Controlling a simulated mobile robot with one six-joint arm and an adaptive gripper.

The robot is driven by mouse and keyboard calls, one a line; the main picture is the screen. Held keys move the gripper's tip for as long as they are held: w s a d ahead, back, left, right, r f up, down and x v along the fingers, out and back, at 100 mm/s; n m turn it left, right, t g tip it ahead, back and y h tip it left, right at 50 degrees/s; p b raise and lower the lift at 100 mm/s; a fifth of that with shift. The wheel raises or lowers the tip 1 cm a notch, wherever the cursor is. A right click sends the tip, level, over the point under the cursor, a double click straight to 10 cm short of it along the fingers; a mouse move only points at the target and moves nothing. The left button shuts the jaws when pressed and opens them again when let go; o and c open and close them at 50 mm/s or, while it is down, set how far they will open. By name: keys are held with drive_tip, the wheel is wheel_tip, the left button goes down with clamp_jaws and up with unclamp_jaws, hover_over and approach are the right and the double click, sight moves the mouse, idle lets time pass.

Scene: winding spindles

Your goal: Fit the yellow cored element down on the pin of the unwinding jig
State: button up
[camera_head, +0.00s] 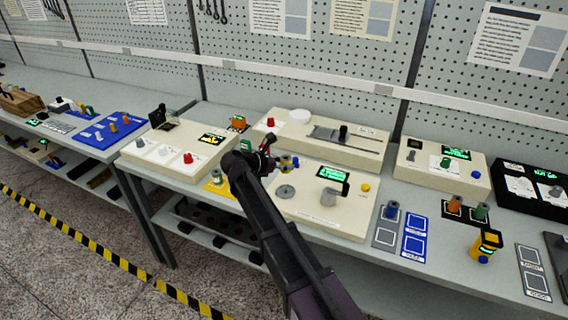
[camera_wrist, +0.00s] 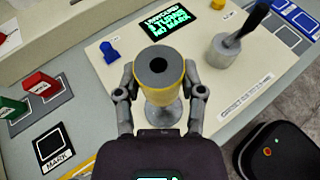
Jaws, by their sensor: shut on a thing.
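My gripper (camera_wrist: 160,88) is shut on the yellow cored element (camera_wrist: 158,95), an upright cylinder with a yellow band, grey top and dark central hole. In the head view, my gripper (camera_head: 277,163) holds it over the left part of the unwinding jig (camera_head: 318,220), a cream base. A grey round disc (camera_head: 285,192) lies on the base, in front of the gripper in that view. In the wrist view, a grey round piece shows just below the element; whether they touch cannot be told. The jig's pin is not clearly visible.
A grey cylinder with a dark handle (camera_wrist: 222,50) stands on the jig, near a green-lettered display (camera_wrist: 170,22). A blue knob (camera_wrist: 109,52) is left of the element. A long cream unit (camera_head: 345,150) stands behind. Red (camera_wrist: 40,84) and green (camera_wrist: 12,107) pieces stand at left.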

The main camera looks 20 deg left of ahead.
drive_tip(key=b, duration=0.6)
hover_over(285, 189)
drive_tip(key=shift+f, duration=2.85)
drive_tip(key=shift+f+b, duration=1.6)
drive_tip(key=shift+f, duration=0.2)
drive_tip(key=o, duration=1.2)
drive_tip(key=shift+o, duration=0.2)
drive_tip(key=shift+r, duration=0.2)
